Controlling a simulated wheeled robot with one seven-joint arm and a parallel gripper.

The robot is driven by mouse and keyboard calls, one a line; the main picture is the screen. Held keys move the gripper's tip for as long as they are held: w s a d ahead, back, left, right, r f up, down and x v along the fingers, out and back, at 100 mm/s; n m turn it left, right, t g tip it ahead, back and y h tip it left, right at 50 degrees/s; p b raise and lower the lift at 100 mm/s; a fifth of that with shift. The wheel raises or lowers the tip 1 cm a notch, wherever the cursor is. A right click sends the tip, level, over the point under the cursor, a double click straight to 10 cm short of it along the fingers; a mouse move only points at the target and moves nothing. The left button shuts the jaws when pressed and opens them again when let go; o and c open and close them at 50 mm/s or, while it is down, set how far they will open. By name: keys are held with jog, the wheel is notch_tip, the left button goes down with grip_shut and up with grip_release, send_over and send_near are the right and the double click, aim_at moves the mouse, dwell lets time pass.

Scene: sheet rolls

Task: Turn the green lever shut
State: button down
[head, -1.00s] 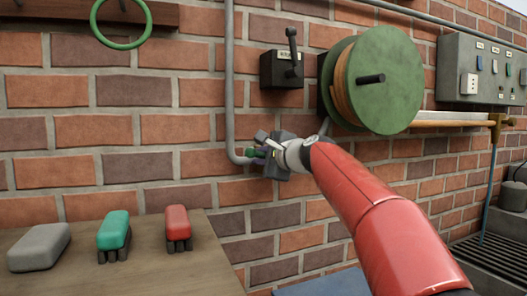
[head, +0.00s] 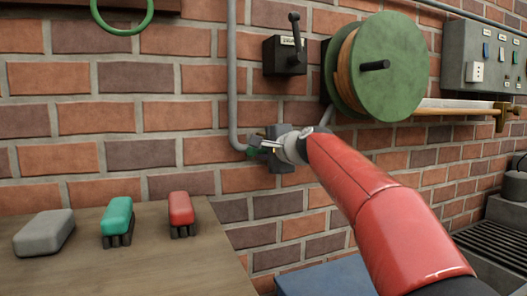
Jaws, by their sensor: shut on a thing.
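The green lever (head: 252,152) shows as a small green piece at the left side of my gripper, by the lower end of a grey wall pipe. My gripper (head: 260,148) is shut on the lever, in front of the brick wall. The gripper and wrist hide most of the lever and its mount, so its exact angle cannot be told.
A dark box with an upright black lever (head: 294,45) is on the wall just above. A green reel (head: 400,70) stands out at upper right, close to my arm. A wooden table (head: 120,255) at lower left holds grey, green and red brushes. A blue surface (head: 325,280) lies below.

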jog(key=shift+f, duration=0.1)
jog(key=c, duration=1.4)
grip_release()
jog(key=shift+o, duration=0.2)
jog(key=b+v, duration=0.1)
jog(key=v, duration=0.6)
jog(key=shift+s+d, duration=0.15)
jog(key=shift+s, duration=0.15)
